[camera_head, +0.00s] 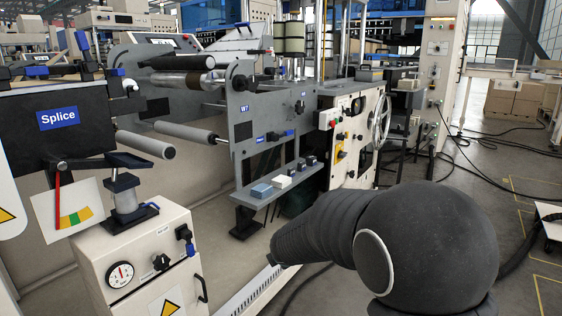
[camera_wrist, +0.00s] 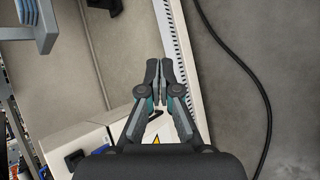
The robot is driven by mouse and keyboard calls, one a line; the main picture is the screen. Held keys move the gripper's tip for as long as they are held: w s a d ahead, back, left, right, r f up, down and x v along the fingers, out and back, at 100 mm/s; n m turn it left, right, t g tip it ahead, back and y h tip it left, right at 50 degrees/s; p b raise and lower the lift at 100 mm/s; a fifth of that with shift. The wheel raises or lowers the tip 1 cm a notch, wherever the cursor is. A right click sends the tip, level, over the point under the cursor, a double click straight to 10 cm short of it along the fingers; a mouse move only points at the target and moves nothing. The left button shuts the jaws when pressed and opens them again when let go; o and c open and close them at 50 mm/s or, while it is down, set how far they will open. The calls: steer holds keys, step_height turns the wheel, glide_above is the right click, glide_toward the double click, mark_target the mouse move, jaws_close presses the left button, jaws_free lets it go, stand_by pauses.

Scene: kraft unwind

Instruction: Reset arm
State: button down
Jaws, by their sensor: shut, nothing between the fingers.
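My gripper (camera_wrist: 159,68) shows in the wrist view with its two dark fingers closed together and nothing between them. It hangs over the floor beside a slotted white rail (camera_wrist: 172,50). In the head view my dark, sleeved arm reaches in from the lower right toward the middle. The gripper's fingers cannot be made out there.
A grey shelf with small blocks (camera_head: 285,187) juts from the machine (camera_head: 245,110), left of my arm. A white cabinet with a gauge (camera_head: 140,265) stands at lower left. A black cable (camera_wrist: 262,90) lies on the floor. Open floor (camera_head: 490,190) is at right.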

steer(key=s+d+r+m+g+h, duration=0.1)
steer(key=s+d+r+m+g, duration=0.15)
steer(key=s+d+m, duration=0.6)
steer(key=s+d+r+m+g+h, duration=0.25)
steer(key=s+d+m, duration=0.25)
steer(key=s+m, duration=0.7)
steer(key=s+r+m+y, duration=0.1)
steer(key=s+r, duration=0.1)
steer(key=s, duration=0.6)
steer(key=s+d+r+m+t+y, duration=0.1)
steer(key=s+r+m+y, duration=0.1)
steer(key=s, duration=0.6)
steer(key=shift+d+r+t, duration=0.3)
steer(key=shift+r, duration=0.35)
